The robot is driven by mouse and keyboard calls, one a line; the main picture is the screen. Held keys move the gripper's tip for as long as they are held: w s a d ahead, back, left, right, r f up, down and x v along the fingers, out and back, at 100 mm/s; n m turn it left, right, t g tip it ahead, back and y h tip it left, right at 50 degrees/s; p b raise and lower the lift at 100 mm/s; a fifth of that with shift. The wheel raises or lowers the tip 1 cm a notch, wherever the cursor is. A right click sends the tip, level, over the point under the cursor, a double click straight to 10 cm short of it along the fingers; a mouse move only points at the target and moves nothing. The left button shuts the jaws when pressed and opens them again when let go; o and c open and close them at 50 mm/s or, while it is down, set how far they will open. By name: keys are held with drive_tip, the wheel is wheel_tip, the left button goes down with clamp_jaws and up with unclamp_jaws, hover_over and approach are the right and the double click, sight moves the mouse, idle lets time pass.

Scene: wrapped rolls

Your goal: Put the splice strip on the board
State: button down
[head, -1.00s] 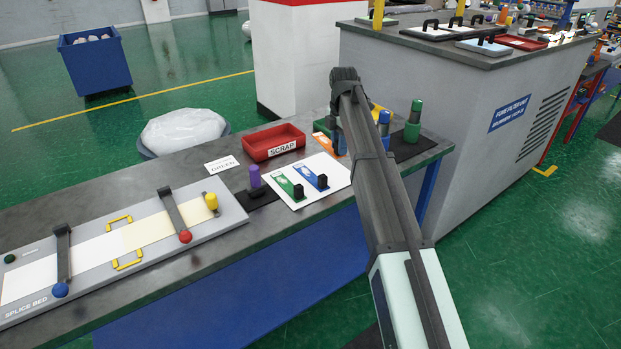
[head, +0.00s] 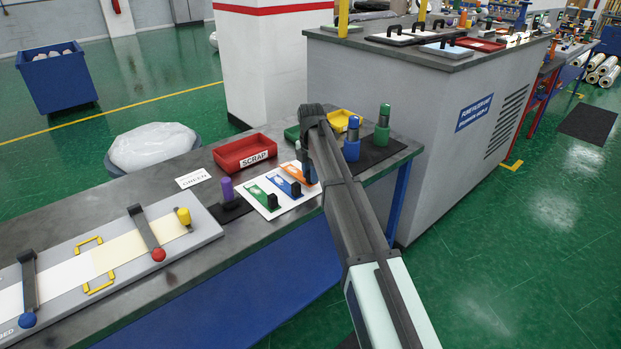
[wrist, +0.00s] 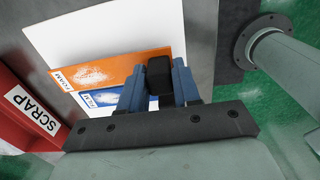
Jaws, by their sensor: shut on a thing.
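In the head view my arm hides part of my gripper (head: 308,172).
A red SCRAP tray (head: 245,152) stands behind the board. A purple-knobbed tool (head: 227,190) is to the left, then the splice bed (head: 120,250).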

drive_tip(key=shift+f, duration=0.9)
drive_tip(key=shift+f, duration=0.1)
drive_tip(key=c, duration=0.8)
unclamp_jaws()
wheel_tip(320, 180, up, 12)
drive_tip(key=shift+r, duration=0.15)
